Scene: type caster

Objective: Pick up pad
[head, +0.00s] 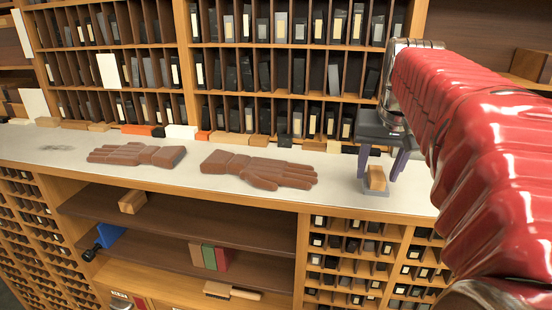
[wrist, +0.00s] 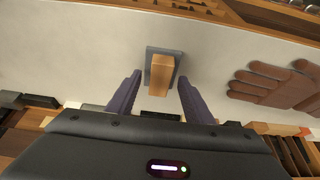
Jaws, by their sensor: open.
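The pad is a small wooden block on a grey plate (head: 376,180), lying on the pale countertop near its front edge at the right of the head view. In the wrist view the pad (wrist: 160,72) shows between and just beyond the two purple fingertips. My gripper (head: 379,172) is open and empty, pointing down over the counter at the pad. Its fingers also show in the wrist view (wrist: 159,82), one to each side of the block with a gap on both sides. I cannot tell how far the fingertips are above the counter.
Two brown gloves (head: 137,154) (head: 262,168) lie on the countertop (head: 335,182) to the left of the pad. Small blocks line its back edge, below a tall rack of narrow slots (head: 265,70). Open shelves (head: 200,215) are underneath. Bare counter surrounds the pad.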

